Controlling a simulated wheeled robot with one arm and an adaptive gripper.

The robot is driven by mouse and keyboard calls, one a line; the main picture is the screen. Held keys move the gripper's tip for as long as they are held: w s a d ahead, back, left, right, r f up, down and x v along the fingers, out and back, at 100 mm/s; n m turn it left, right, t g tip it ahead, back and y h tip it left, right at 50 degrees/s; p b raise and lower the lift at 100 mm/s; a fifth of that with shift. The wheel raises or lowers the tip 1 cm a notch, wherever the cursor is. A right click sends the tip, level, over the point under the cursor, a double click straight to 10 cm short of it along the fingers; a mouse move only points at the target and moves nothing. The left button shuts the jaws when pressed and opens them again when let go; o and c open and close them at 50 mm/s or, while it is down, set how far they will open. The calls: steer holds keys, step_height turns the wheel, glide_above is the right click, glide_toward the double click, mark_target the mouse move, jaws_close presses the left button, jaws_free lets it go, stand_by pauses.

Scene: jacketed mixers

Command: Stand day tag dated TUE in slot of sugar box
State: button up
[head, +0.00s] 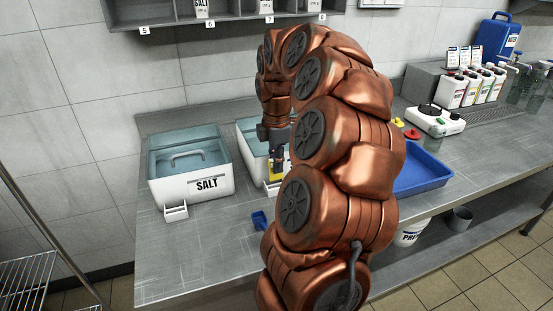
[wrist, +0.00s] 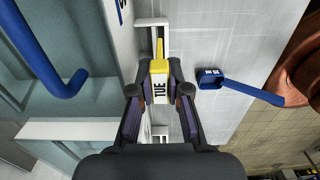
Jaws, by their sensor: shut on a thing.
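My gripper (head: 278,158) is shut on a day tag, its fingers on either side of the tag in the wrist view (wrist: 160,94). The tag (wrist: 160,67) has a yellow top and a white face reading TUE; its yellow shows in the head view (head: 275,173). The sugar box (head: 246,140) is white with a clear bluish lid, mostly hidden behind my arm. Its white slot holder (head: 269,190) is at its front foot, below the gripper. In the wrist view the holder (wrist: 152,22) lies behind the tag. Whether the tag touches it cannot be told.
The salt box (head: 206,184) with its own empty holder (head: 175,211) stands to the left. A blue scoop (head: 259,220) lies in front of the sugar box. A blue tray (head: 423,174) is right of my arm. The front left of the counter is clear.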

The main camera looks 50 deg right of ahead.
mark_target(277, 179)
steer(key=shift+f+b, duration=0.8)
steer(key=shift+f, duration=1.5)
steer(key=shift+f, duration=0.2)
stand_by(0.3)
steer(key=o, duration=0.9)
steer(key=shift+d+r, duration=0.1)
steer(key=shift+r, duration=0.05)
